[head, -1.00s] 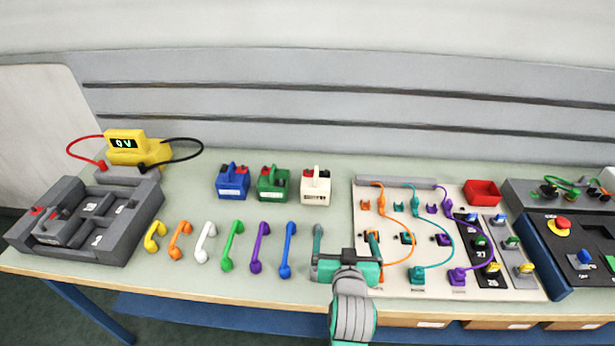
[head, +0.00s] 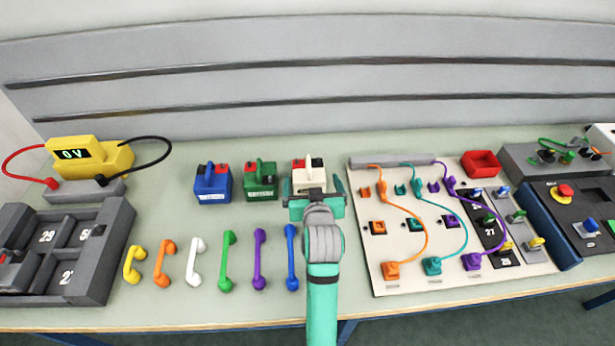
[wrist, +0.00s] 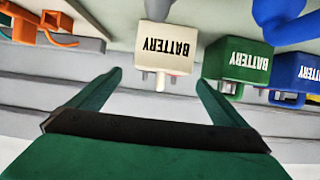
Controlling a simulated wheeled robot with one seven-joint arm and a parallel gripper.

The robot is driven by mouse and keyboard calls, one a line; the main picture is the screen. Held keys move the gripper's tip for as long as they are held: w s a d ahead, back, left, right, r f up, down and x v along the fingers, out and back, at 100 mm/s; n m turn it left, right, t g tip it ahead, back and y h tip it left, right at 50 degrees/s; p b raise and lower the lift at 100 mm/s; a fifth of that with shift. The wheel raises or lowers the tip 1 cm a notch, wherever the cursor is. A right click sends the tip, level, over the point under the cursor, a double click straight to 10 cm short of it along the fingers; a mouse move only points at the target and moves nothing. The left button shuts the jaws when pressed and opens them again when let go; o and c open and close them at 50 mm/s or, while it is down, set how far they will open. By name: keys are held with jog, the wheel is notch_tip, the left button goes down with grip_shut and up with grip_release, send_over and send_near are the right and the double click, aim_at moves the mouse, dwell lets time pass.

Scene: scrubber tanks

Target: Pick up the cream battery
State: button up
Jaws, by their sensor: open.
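The cream battery (head: 308,164) stands on the bench at the right end of a row of three batteries, with red and dark parts on its top. My gripper (head: 314,188) is in front of it in the head view and hides its lower part. The wrist view appears upside down and shows the cream battery (wrist: 166,48), with its BATTERY label, beyond and between the two green fingers of my open gripper (wrist: 160,80). The fingers look apart from it, and nothing is between them.
A green battery (head: 260,181) and a blue battery (head: 212,183) stand left of the cream one. Several coloured links, including a blue one (head: 291,258), lie in front. A cream wiring board (head: 365,275) is close on the right. A yellow meter (head: 85,157) stands at far left.

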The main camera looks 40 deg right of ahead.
aim_at(310, 176)
jog(key=shift+x, duration=2.8)
jog(key=shift+a+r, duration=0.1)
jog(key=shift+r, duration=0.05)
jog(key=c, duration=2.2)
jog(key=shift+w+r, duration=0.1)
jog(key=shift+r, duration=0.15)
